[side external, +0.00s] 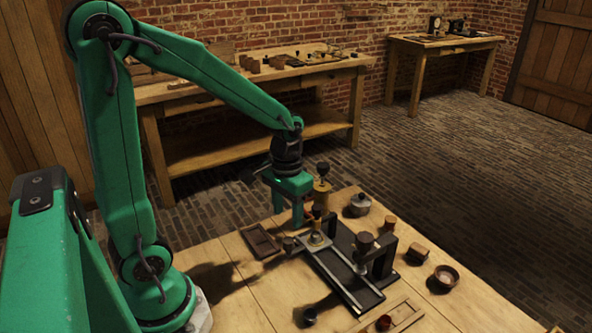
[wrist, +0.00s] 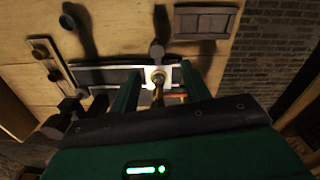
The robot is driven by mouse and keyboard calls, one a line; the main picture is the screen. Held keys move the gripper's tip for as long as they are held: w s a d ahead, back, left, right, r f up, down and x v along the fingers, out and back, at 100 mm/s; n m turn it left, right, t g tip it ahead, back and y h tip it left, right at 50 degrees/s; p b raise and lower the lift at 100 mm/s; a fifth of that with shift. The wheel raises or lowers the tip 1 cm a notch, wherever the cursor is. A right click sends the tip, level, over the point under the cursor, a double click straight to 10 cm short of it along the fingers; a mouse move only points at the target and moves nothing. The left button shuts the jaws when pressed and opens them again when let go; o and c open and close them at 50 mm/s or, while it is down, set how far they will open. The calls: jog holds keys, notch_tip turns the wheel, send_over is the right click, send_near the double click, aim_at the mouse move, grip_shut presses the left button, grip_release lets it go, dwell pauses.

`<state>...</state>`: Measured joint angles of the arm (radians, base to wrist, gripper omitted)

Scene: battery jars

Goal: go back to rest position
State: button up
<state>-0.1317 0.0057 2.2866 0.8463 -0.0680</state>
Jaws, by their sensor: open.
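My gripper (side external: 289,214) hangs from the green arm, pointing down over the back left end of a black-based apparatus (side external: 346,262) on the wooden table. Its two green fingers are apart; they also show in the wrist view (wrist: 159,70). A brass fitting (wrist: 158,78) shows in the gap between the fingers in the wrist view, and the fingers do not visibly close on it. I cannot tell how far above it the fingertips are. The arm is reached out from its base over the table.
A dark-topped brass post (side external: 322,188) stands close to the right of my gripper. A shallow wooden tray (side external: 262,243) lies to the left. A lidded metal pot (side external: 359,204), a wooden bowl (side external: 446,276) and small knobs stand around. A back bench (side external: 250,90) is behind.

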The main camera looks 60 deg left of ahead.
jog(key=shift+r, duration=0.25)
jog(key=s+d+r+m+t, duration=0.2)
jog(key=s+d+r+t, duration=0.2)
jog(key=s+r, duration=0.4)
notch_tip(320, 180, up, 4)
jog(key=shift+f+t, duration=0.1)
jog(key=shift+t, duration=0.7)
